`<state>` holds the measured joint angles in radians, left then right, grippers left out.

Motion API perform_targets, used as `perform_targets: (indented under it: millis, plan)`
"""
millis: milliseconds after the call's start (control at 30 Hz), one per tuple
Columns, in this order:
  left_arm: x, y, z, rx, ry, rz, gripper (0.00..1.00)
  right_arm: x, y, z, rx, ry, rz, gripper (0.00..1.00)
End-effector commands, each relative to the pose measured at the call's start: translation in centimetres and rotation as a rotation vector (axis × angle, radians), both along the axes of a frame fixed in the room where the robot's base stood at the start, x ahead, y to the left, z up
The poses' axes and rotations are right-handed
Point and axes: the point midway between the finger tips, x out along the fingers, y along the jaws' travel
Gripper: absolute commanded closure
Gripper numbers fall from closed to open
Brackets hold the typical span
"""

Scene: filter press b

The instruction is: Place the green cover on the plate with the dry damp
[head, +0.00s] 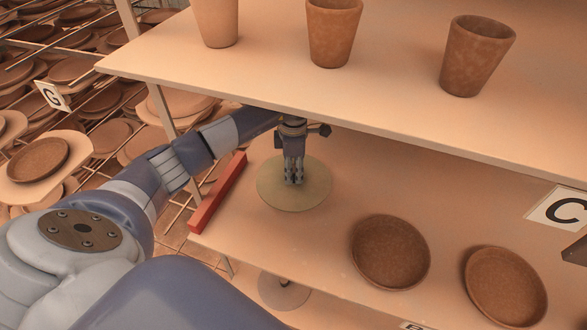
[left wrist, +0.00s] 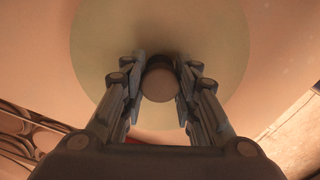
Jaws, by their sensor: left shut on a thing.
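The green cover (head: 318,190) is a flat, round, olive-green disc over the left part of the lower shelf. My left gripper (head: 293,182) points down at its middle. In the left wrist view, the fingers (left wrist: 160,85) are shut on the round brown knob (left wrist: 160,84) of the cover (left wrist: 95,70). I cannot tell whether the cover touches the shelf, and what is under it is hidden. Two round brown plates, one nearer (head: 390,252) and one further right (head: 506,286), stand uncovered on the shelf. I cannot tell either one's dampness. My right gripper is not in view.
A red bar (head: 218,193) edges the lower shelf's left end. The upper shelf (head: 270,75) overhangs the lower one and carries three clay pots (head: 335,32). Racks of plates (head: 90,100) stand at left. A disc (head: 284,291) shows below the shelf.

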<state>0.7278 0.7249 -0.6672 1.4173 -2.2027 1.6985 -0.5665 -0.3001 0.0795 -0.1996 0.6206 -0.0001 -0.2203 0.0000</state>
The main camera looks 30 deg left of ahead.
Motion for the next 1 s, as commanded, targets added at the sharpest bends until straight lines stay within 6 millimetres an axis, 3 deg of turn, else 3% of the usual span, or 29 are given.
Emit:
perform_targets:
  millis: [33, 67, 133, 600, 1000]
  plan:
    - [0.0, 0.0, -0.3, 0.001, -0.001, 0.0, 1.0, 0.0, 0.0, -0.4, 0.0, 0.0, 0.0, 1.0]
    - [0.0, 0.0, -0.2, 0.001, -0.001, 0.0, 0.65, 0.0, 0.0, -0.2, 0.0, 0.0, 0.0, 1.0]
    - [0.0, 0.0, -0.2, 0.0, 0.0, 0.0, 0.51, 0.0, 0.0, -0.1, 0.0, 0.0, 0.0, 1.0]
    - [0.1, 0.0, 0.7, 0.0, -0.002, 0.0, 0.51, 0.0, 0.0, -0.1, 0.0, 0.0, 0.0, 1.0]
    - [0.1, 0.0, 8.9, 0.001, -0.004, 0.0, 0.51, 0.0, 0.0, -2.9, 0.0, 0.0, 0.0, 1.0]
